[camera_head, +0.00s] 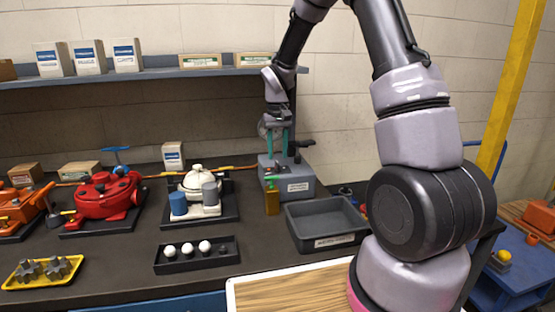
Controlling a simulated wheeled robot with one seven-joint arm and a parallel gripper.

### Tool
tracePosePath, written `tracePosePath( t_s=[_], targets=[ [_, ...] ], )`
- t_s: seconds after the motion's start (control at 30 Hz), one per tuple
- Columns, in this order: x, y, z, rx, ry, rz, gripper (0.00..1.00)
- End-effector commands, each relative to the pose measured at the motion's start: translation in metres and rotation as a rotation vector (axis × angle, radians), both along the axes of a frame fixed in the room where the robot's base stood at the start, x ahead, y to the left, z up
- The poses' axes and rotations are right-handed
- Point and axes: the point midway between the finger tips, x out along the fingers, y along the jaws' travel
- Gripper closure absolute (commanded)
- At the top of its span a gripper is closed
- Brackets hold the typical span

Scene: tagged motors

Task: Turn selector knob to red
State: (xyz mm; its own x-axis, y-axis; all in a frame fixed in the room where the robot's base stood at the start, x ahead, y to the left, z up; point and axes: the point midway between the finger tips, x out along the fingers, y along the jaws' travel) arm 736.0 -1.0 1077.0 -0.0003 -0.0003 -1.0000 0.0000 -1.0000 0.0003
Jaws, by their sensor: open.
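A grey control box (298,185) with a white label stands on the bench near the wall. A black handle-like part (300,144) sticks up at its top right; I cannot tell whether it is the selector knob. No red mark for the knob is readable from here. My gripper (278,153) points down over the left part of the box, with its two teal fingers apart. What lies between the fingertips is too small to make out, and I cannot tell if they touch the box. A brass-coloured block (272,201) with a green top stands just in front of the box.
A grey tray (293,229) stands in front of the box. A white motor (197,180), a red motor (103,195) and an orange motor (18,211) stand to the left. A black rack (170,268) holds white balls. A shelf (215,74) with cartons runs behind.

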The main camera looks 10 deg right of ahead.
Motion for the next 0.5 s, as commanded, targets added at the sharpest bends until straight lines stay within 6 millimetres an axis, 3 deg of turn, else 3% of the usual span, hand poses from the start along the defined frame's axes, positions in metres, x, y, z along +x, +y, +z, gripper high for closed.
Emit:
tracePosePath(
  t_s=[0.2, 0.5],
  targets=[
    [0.001, 0.000, 0.046, 0.001, -0.005, -0.001, 0.56],
    [0.001, 0.000, 0.075, 0.000, -0.002, 0.000, 0.56]
  ],
)
